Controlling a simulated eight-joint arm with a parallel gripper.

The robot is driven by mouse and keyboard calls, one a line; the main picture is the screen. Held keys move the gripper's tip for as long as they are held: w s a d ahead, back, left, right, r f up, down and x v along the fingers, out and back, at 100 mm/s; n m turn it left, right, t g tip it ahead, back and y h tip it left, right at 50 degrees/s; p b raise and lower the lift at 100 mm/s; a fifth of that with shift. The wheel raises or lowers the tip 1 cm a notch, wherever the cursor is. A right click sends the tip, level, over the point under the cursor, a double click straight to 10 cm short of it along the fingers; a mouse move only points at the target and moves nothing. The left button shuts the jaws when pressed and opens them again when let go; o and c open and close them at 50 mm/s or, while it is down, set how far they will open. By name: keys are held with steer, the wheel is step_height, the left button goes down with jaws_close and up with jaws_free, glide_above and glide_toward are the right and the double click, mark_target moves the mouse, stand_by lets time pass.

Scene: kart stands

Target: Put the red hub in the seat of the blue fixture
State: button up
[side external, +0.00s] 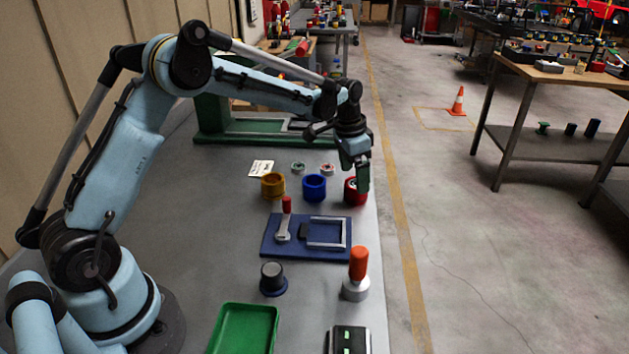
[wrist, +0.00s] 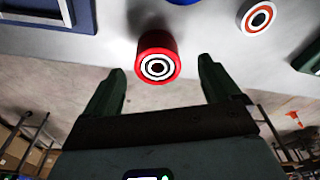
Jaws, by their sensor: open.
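The red hub (side external: 350,193) stands on the grey table near its right edge, at the right end of a row with a blue ring and a yellow ring. In the wrist view the red hub (wrist: 157,42) shows a white and black ringed face. My gripper (side external: 361,180) is at the hub and partly hides it; in the wrist view its fingers (wrist: 161,72) are apart, with the hub between and beyond them. No grip shows. The blue fixture (side external: 270,248) lies flat nearer the camera, with a red-handled clamp (side external: 285,218) and a pale square frame (side external: 345,235). The frame looks empty.
The blue ring (side external: 314,187) is close left of the hub, then the yellow ring (side external: 272,185). An orange-handled piece (side external: 358,265), a dark knob (side external: 272,275) and a green tray (side external: 245,309) stand nearer the camera. Small round parts (side external: 327,169) lie behind.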

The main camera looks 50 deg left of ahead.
steer(key=shift+w+d+f, duration=0.15)
steer(key=shift+d+f, duration=0.05)
steer(key=shift+f, duration=0.7)
steer(key=shift+w+d+f, duration=0.1)
steer(key=shift+d+f, duration=0.05)
steer(key=shift+f, duration=0.7)
steer(key=c, duration=1.4)
steer(key=shift+c, duration=0.5)
steer(key=shift+r, duration=0.15)
